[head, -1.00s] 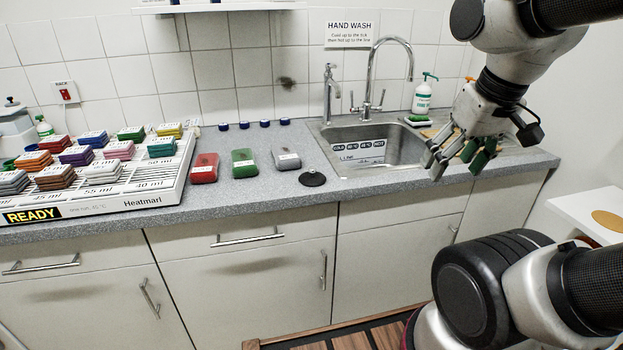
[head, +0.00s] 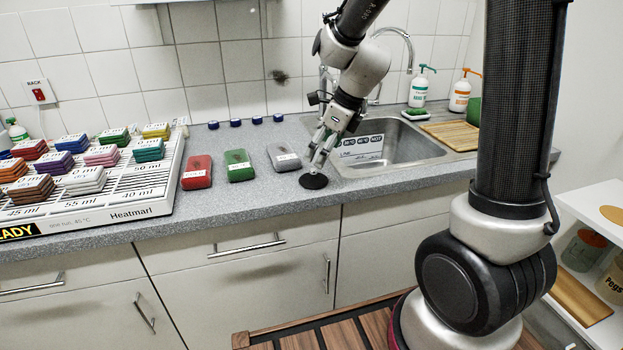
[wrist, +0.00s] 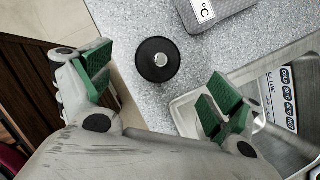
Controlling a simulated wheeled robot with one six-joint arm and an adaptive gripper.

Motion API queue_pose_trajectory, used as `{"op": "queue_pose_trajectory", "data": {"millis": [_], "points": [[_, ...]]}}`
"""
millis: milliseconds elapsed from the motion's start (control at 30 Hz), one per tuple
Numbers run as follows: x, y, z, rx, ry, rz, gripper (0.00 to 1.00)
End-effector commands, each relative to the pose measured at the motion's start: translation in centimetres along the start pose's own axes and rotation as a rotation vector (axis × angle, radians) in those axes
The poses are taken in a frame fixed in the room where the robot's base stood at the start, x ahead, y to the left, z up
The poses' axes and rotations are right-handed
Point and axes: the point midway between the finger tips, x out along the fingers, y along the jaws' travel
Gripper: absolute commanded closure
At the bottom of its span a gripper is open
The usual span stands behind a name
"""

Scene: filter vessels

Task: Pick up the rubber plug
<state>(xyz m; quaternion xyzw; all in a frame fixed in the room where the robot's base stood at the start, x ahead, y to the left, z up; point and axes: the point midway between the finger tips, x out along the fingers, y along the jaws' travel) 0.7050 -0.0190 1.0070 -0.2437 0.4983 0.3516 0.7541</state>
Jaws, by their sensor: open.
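The rubber plug (head: 313,181) is a flat black disc lying on the grey speckled worktop, left of the sink and near the front edge. In the wrist view the plug (wrist: 158,60) shows a small metal knob at its centre. My gripper (head: 318,160) is just above the plug in the head view. In the wrist view my gripper (wrist: 155,95) is open, its green-padded fingers spread wide, with the plug lying a little beyond the gap between them. Nothing is between the fingers.
The sink (head: 385,148) is close on the right. A grey block (head: 283,157), a green block (head: 239,165) and a red block (head: 197,172) lie to the left. A heated rack (head: 150,190) with coloured stacks stands further left. Blue caps (head: 246,122) line the back.

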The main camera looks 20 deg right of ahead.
Motion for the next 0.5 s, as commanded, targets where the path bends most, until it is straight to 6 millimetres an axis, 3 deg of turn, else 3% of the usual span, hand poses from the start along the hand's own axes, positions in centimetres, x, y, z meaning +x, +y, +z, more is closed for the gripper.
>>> {"op": "queue_pose_trajectory", "data": {"millis": [267,500], "points": [[2.6,0.0,-0.1,0.046,0.004,0.003,0.08],[6.3,-0.2,-0.4,0.044,0.005,0.004,0.08]]}}
